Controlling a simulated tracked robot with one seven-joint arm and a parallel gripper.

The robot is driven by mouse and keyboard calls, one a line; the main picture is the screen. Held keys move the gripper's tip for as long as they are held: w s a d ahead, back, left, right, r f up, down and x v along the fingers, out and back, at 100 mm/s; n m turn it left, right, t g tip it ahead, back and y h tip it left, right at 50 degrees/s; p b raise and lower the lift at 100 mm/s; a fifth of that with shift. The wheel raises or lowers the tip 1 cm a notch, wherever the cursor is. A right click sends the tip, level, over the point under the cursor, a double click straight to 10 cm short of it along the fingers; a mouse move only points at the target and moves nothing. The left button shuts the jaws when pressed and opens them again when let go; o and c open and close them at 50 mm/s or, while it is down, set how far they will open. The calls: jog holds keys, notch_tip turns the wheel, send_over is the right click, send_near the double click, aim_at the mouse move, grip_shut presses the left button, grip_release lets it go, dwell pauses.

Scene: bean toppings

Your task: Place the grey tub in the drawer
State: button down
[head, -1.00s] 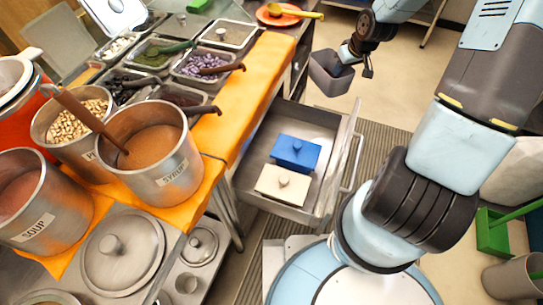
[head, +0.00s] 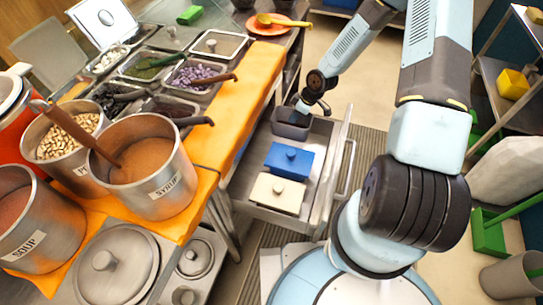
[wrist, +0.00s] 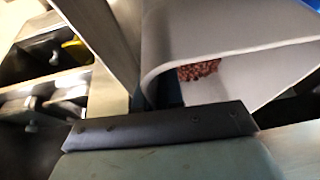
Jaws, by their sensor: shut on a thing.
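The grey tub (head: 291,129) is over the far end of the open drawer (head: 318,190) in the head view, behind a blue box. My gripper (head: 305,107) is shut on the tub's rim at its far right. The wrist view shows the tub's pale inside (wrist: 240,50) close up, with some reddish-brown beans in the bottom. I cannot tell whether the tub touches the drawer floor. The gripper's fingertips are mostly hidden.
A blue lidded box (head: 289,160) and a cream lidded box (head: 277,193) stand in the drawer nearer me. The counter with an orange cloth (head: 225,120) and several food pans borders the drawer on the left.

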notch_tip(320, 180, down, 10)
jog(key=shift+r, duration=0.25)
dwell(0.3)
jog(key=c, duration=1.3)
grip_release()
jog(key=shift+o, duration=0.2)
